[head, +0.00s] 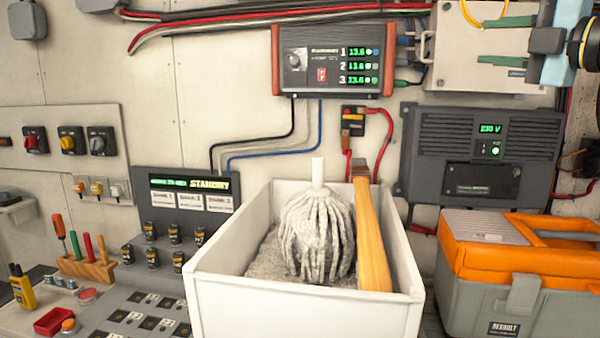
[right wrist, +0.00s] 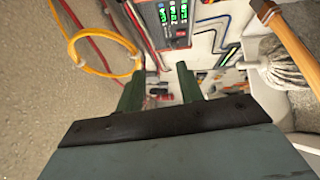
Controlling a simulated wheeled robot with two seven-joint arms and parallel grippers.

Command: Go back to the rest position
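My right gripper (head: 480,41) is at the top right of the head view. Its two green fingers point left and stand apart, with nothing between them. In the right wrist view the same gripper (right wrist: 158,78) shows both fingers spread, with a clear gap. It hangs in front of the white panel box (head: 440,60), above the grey inverter, and touches nothing that I can see. My left gripper and left arm are in neither view.
A white bin (head: 300,308) holds a grey mop head (head: 318,235) and a wooden handle (head: 371,240). An orange and grey toolbox (head: 500,290) stands right of it. Left is a control panel (head: 190,190). A charger (head: 333,60) and inverter (head: 430,140) are wall-mounted.

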